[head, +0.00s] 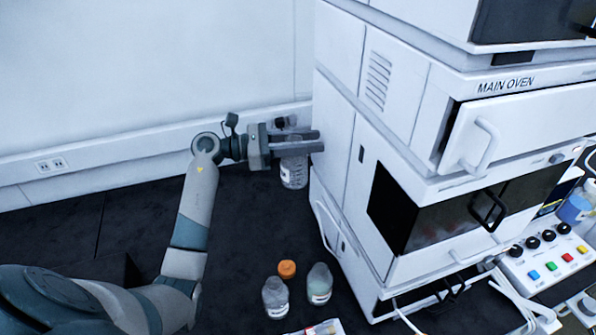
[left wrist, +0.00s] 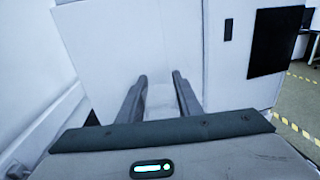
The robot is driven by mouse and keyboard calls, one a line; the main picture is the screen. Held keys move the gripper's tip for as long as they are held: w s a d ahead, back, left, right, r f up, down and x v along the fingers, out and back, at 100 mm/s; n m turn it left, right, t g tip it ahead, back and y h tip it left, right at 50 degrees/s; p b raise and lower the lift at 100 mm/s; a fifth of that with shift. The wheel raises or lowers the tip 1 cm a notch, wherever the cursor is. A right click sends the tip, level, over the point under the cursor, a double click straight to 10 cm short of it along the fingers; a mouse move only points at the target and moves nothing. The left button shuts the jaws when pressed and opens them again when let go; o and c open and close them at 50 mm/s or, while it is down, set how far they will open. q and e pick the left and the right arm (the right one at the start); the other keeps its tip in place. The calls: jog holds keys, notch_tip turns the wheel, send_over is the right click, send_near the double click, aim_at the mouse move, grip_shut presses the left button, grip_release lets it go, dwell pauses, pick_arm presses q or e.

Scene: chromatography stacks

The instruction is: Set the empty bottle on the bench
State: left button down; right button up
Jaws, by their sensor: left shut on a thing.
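The clear empty bottle (head: 294,173) is upright beside the left side of the white oven stack, above or on the dark bench (head: 150,225). I cannot tell whether its base touches the bench. My left gripper (head: 300,143) is shut on the upper part of this bottle, and its fingers hide part of it. In the left wrist view the two fingers (left wrist: 160,85) reach forward with a faint, see-through shape between them. My right gripper is not in view.
The oven stack (head: 345,150) stands close to the fingertips. Two bottles (head: 275,297) (head: 319,284) and an orange cap (head: 287,269) are at the front. A control box (head: 547,262) with knobs and cables is at the right. The dark bench at left is largely clear.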

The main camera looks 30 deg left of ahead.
pick_arm(q)
jog(key=s+d+f+b, duration=0.2)
jog(key=s+d+f, duration=0.3)
jog(key=s, duration=0.2)
jog(key=s+d+f+b, duration=0.2)
jog(key=s+d+f, duration=0.3)
jog(key=s, duration=0.3)
jog(key=shift+s+d+m, duration=0.3)
jog(key=shift+d, duration=0.45)
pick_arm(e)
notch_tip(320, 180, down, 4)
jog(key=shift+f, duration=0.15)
pick_arm(q)
jog(key=shift+f, duration=0.1)
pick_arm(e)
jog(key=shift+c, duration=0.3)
